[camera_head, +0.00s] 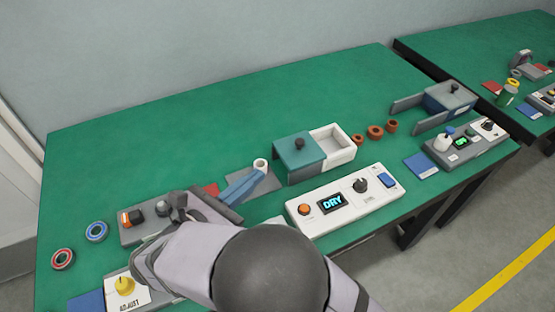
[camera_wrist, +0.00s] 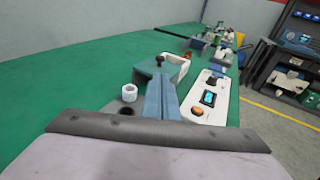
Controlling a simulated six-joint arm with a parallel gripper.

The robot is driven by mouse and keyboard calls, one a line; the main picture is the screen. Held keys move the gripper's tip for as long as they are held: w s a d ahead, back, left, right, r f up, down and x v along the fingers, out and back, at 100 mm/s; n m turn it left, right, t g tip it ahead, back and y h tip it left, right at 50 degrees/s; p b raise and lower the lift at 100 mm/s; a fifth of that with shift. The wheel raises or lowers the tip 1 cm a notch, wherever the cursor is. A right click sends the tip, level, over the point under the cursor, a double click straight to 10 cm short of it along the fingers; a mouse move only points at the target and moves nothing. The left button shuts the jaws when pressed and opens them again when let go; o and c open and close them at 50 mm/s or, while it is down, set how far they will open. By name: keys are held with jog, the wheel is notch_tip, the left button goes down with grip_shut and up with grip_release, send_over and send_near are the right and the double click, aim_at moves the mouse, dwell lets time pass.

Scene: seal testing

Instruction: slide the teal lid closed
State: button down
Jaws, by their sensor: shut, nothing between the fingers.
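The teal lid (camera_head: 287,156) with a dark knob (camera_head: 299,143) covers the left part of a white box (camera_head: 346,155). The right part of the box is open and looks empty. In the wrist view the lid (camera_wrist: 146,68) and its knob (camera_wrist: 159,57) are beyond my fingers, with the open box (camera_wrist: 183,68) to their right. My gripper (camera_head: 258,176) has its blue fingers together, empty, to the left of the box and apart from the knob. In the wrist view the fingers (camera_wrist: 159,80) overlap the near side of the lid; I cannot tell whether they touch it.
A white ring (camera_wrist: 129,92) stands on a grey plate (camera_head: 262,183) close to my fingers. A white panel reading DRY (camera_head: 333,203) lies in front of the box. Brown rings (camera_head: 375,132) lie right of it. The green table behind the box is clear.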

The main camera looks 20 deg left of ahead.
aim_at(297, 144)
jog(key=p+x, duration=0.2)
jog(key=x, duration=1.2)
jog(key=w+d+b, duration=0.1)
jog(key=w+d, duration=0.5)
jog(key=d, duration=0.1)
jog(key=shift+w, duration=0.4)
jog(key=shift+w+d, duration=0.2)
jog(key=shift+w, duration=0.05)
jog(key=shift+r, duration=0.1)
jog(key=shift+d, duration=0.1)
jog(key=shift+r, duration=0.1)
jog(key=v, duration=1.4)
jog(key=shift+s+a, duration=0.15)
jog(key=shift+a, duration=0.05)
jog(key=shift+f, duration=0.2)
